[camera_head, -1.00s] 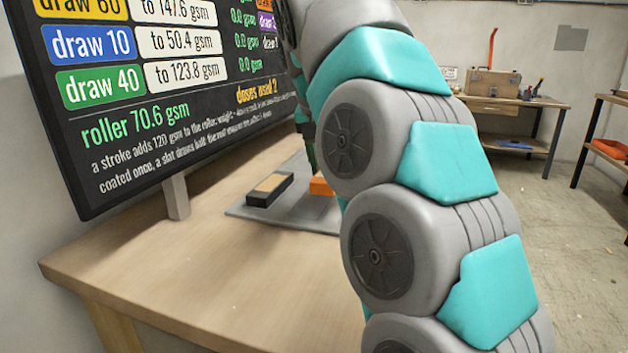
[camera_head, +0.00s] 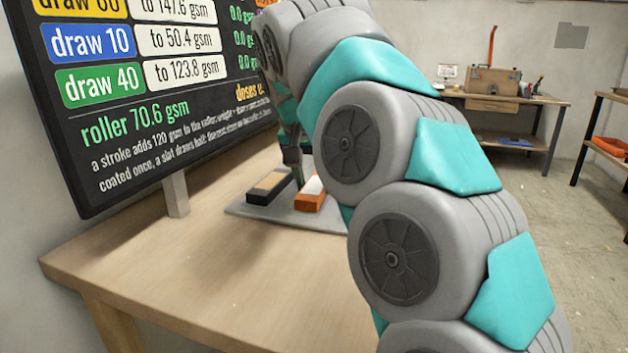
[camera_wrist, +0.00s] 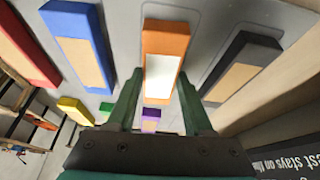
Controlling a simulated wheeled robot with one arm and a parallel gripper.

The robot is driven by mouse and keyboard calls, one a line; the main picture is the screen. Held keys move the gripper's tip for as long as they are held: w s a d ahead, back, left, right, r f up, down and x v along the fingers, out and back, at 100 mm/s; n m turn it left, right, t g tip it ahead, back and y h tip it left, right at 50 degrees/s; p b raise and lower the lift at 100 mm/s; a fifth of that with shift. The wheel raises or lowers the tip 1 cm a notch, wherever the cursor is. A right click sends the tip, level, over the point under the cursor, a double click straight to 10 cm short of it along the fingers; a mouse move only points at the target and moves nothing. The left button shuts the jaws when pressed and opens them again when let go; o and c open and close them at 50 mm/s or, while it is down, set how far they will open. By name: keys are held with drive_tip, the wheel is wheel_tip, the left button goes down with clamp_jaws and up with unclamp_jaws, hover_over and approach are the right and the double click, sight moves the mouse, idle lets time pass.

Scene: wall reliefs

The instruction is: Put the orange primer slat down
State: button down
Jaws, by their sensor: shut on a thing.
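The orange primer slat (camera_head: 309,201), orange with a white strip on its face, is at the grey plate (camera_head: 240,210), right of the black slat (camera_head: 268,188). I cannot tell whether it rests on the plate or is just above it. In the wrist view the orange slat (camera_wrist: 166,42) lies between the two fingers of my gripper (camera_wrist: 160,76), which is shut on it. My gripper (camera_head: 292,160) is partly hidden by my arm in the head view.
In the wrist view the blue slat (camera_wrist: 72,20) and red slat (camera_wrist: 27,52) lie left of the orange one, and the black slat (camera_wrist: 247,47) right. Yellow (camera_wrist: 75,107), green and purple pieces show beyond. A dark screen (camera_head: 120,80) stands behind; the near table (camera_head: 200,280) is clear.

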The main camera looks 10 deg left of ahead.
sight(316, 185)
drive_tip(key=shift+f, duration=0.15)
drive_tip(key=shift+c, duration=1.4)
unclamp_jaws()
drive_tip(key=shift+r, duration=0.3)
drive_tip(key=shift+r, duration=0.25)
drive_tip(key=v, duration=0.3)
drive_tip(key=shift+s+r, duration=0.15)
drive_tip(key=p+v, duration=0.1)
drive_tip(key=v, duration=0.2)
drive_tip(key=shift+r+p, duration=0.1)
drive_tip(key=shift+p, duration=0.3)
drive_tip(key=shift+s+a+r, duration=0.1)
drive_tip(key=shift+s, duration=0.05)
